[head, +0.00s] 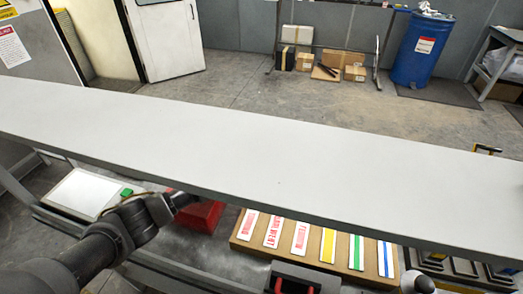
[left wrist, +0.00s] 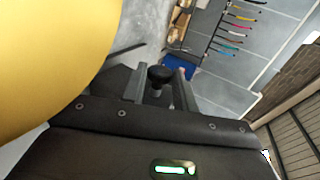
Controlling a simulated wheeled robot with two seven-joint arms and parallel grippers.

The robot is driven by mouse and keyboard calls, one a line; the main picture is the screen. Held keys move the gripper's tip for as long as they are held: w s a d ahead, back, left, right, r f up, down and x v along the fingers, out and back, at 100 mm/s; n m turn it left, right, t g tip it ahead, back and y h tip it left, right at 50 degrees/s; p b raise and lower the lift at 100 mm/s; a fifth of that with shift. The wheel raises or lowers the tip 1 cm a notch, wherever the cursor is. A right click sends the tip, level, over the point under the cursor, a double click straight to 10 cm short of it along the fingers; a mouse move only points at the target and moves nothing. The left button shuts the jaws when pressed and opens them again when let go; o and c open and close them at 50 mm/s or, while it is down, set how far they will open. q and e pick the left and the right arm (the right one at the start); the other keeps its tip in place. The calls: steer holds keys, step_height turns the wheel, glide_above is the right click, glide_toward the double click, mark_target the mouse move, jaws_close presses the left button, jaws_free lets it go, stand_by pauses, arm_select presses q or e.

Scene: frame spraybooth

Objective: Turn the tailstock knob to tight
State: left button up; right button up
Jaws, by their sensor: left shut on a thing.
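In the left wrist view a black round knob (left wrist: 160,75) on a short stem stands between the two grey fingers of my left gripper (left wrist: 161,88). The gripper is shut on it. The picture does not show how far the knob is turned, and no tight mark can be read. In the head view my left arm comes in from the lower left; its far end passes under a long grey panel, which hides the fingertips and the knob.
The long grey panel (head: 260,165) crosses the whole head view. Below it lie a red thing (head: 203,215), a board (head: 245,230) with several coloured labels and a white sheet (head: 85,192). A large yellow curved surface (left wrist: 50,50) fills the left wrist view's upper left.

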arm_select(q)
steer(key=shift+r, duration=0.1)
steer(key=o, duration=0.9)
steer(key=shift+o, duration=0.2)
steer(key=b+v, duration=0.2)
steer(key=v, duration=0.8)
steer(key=shift+s+a, duration=0.15)
steer(key=shift+s, duration=0.15)
steer(key=shift+r, duration=0.1)
